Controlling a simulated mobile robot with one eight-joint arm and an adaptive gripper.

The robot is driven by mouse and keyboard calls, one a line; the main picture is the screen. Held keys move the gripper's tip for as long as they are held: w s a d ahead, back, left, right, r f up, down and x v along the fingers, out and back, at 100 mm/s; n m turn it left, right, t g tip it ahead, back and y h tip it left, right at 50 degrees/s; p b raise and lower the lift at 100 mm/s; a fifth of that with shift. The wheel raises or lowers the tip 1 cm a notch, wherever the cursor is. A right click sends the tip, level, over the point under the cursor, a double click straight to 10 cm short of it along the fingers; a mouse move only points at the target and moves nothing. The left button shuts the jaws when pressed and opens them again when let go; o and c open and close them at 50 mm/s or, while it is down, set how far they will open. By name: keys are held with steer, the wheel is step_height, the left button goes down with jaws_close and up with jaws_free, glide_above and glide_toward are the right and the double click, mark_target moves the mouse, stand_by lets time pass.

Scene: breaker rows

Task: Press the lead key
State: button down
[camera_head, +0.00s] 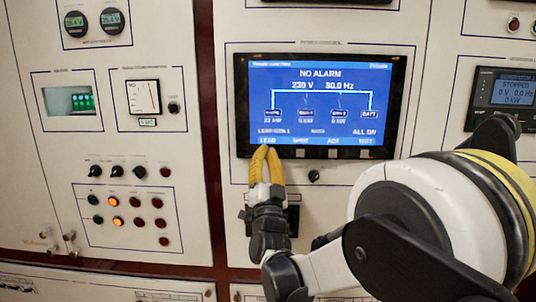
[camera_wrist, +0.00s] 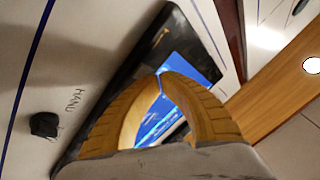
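The blue display panel (camera_head: 320,95) shows "NO ALARM" in the head view. A "LEAD" label (camera_head: 267,141) is at the lower left of its screen. My gripper (camera_head: 266,149) has its yellow fingers just below that label, at the panel's lower edge. The lead key itself is hidden behind the fingertips. In the wrist view the gripper (camera_wrist: 167,74) has its fingertips together with nothing between them, in front of the display panel (camera_wrist: 190,58). I cannot tell whether the tips touch the key.
Other pale keys (camera_head: 333,153) line the panel's lower edge to the right. Switches and lamps (camera_head: 126,210) fill the left cabinet. My arm covers the lower right.

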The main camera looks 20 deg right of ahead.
steer(key=shift+s+a, duration=0.1)
steer(key=shift+s, duration=0.25)
steer(key=s, duration=0.1)
steer(key=s+a, duration=0.1)
steer(key=s, duration=0.2)
steer(key=shift+s+a, duration=0.3)
steer(key=shift+s, duration=0.05)
stand_by(0.6)
